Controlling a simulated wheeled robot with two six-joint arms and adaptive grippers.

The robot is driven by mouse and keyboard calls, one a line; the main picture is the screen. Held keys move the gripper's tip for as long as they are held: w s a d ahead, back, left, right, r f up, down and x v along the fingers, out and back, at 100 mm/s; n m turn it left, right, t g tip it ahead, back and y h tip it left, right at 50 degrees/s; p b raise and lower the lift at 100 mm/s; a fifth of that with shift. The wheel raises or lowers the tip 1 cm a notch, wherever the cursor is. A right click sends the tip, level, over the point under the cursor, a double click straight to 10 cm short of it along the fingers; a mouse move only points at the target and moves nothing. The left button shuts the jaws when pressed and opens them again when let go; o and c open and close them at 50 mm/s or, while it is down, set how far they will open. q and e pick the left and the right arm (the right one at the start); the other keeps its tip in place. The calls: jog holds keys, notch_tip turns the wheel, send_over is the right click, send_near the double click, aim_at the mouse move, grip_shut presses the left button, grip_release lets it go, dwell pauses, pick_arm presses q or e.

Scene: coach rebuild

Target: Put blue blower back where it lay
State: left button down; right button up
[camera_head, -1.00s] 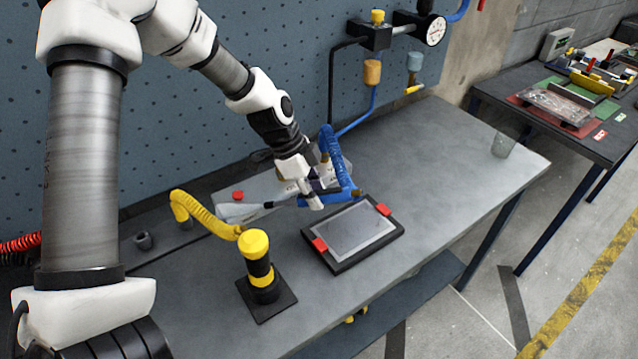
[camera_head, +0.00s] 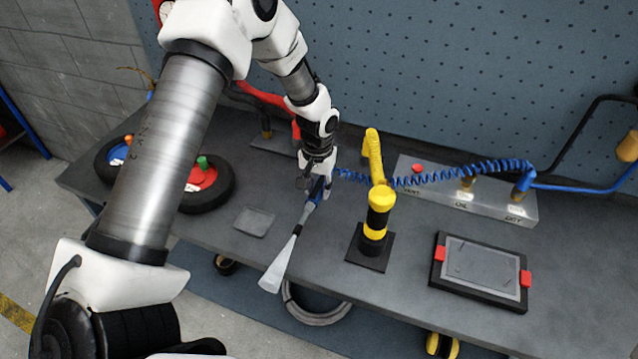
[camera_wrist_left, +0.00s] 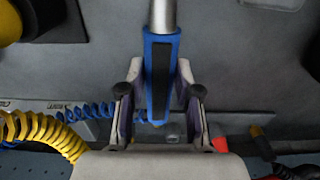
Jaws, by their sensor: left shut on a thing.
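The blue blower (camera_head: 291,243) has a blue and dark handle, a grey tube and a pale flared nozzle. My left gripper (camera_head: 316,186) is shut on its handle. In the head view the nozzle points down towards the bench's front edge. In the left wrist view, the blower's blue handle (camera_wrist_left: 161,75) sits between the two fingers of my left gripper (camera_wrist_left: 161,100). A coiled blue hose (camera_head: 440,175) stretches from near the handle to the right. I cannot tell whether the blower touches the bench. My right gripper is not in view.
A yellow and black post (camera_head: 376,217) stands right of the blower. A black-framed tablet (camera_head: 482,269) lies farther right. A labelled metal strip (camera_head: 490,205) lies at the back right.

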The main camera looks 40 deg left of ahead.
aim_at(318, 212)
pick_arm(q)
jog(key=shift+a+f, duration=0.15)
jog(key=shift+f, duration=0.25)
notch_tip(318, 212, down, 5)
jog(key=b, duration=0.5)
jog(key=shift+w, duration=0.1)
jog(key=shift+f, duration=0.15)
jog(key=shift+f+b, duration=0.3)
jog(key=shift+f, duration=0.15)
jog(key=c, duration=0.7)
grip_release()
jog(key=shift+f, duration=0.1)
